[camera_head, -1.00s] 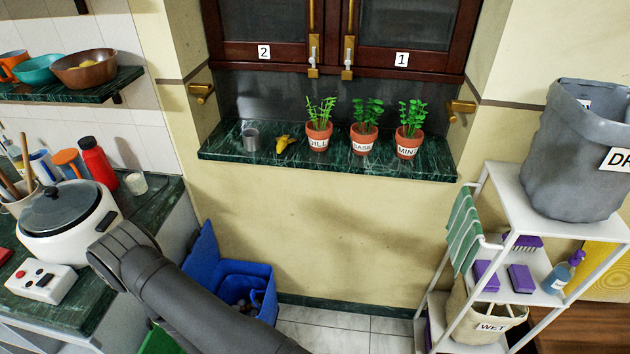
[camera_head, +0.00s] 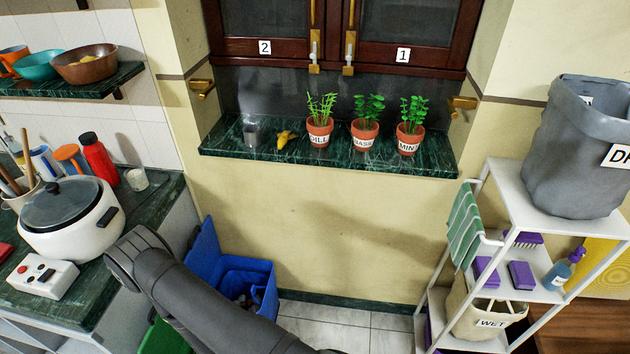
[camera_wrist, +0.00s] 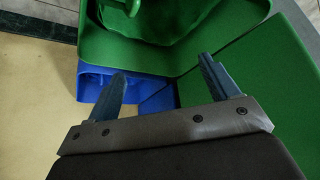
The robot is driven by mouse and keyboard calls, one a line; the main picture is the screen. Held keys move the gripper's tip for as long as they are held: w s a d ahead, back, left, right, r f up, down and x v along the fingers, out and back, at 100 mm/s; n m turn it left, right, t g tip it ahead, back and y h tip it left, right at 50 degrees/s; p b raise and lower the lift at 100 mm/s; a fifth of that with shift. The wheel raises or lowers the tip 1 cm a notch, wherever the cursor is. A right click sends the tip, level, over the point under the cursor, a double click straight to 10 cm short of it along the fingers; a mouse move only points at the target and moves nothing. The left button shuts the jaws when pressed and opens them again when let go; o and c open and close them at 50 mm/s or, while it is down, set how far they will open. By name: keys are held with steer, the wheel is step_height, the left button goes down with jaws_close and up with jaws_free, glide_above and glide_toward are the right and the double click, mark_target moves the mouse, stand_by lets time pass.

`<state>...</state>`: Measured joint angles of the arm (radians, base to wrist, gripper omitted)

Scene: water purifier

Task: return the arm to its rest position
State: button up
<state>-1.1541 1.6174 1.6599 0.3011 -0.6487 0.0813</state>
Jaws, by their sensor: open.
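My gripper (camera_wrist: 160,90) shows in the wrist view with its two fingers spread apart and nothing between them. Below it in that view are a green bin (camera_wrist: 255,75) and part of a blue bin (camera_wrist: 92,88). In the head view my dark arm crosses the lower middle, its bend beside the white rice cooker (camera_head: 72,228). The gripper itself is out of the head view.
The blue bin (camera_head: 205,250) stands on the floor behind my arm, with a green bin (camera_head: 160,338) nearer. A counter (camera_head: 160,205) is at left. A white shelf rack (camera_head: 515,195) with a grey sack (camera_head: 578,150) is at right. Potted herbs (camera_head: 364,140) line the window ledge (camera_head: 225,148).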

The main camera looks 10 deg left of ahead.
steer(key=x, duration=0.6)
step_height(320, 180, up, 7)
steer(key=w+d+r+m+t+h, duration=0.1)
steer(key=w+d+r+m, duration=0.1)
steer(key=w+d+r, duration=0.6)
steer(key=w+d+r+m, duration=0.25)
steer(key=w+r, duration=0.45)
steer(key=w, duration=0.4)
steer(key=w+d+r+m+h, duration=0.1)
steer(key=w+d+r, duration=0.1)
steer(key=d+r, duration=0.3)
steer(key=w+d+r+m+h, duration=0.1)
steer(key=d+r, duration=0.4)
steer(key=d, duration=0.8)
steer(key=w+d+r+m, duration=0.2)
steer(key=w+d+r, duration=0.2)
steer(key=d+r, duration=0.2)
steer(key=shift+d+t+h, duration=0.4)
steer(key=shift+d, duration=1)
steer(key=shift+w, duration=0.1)
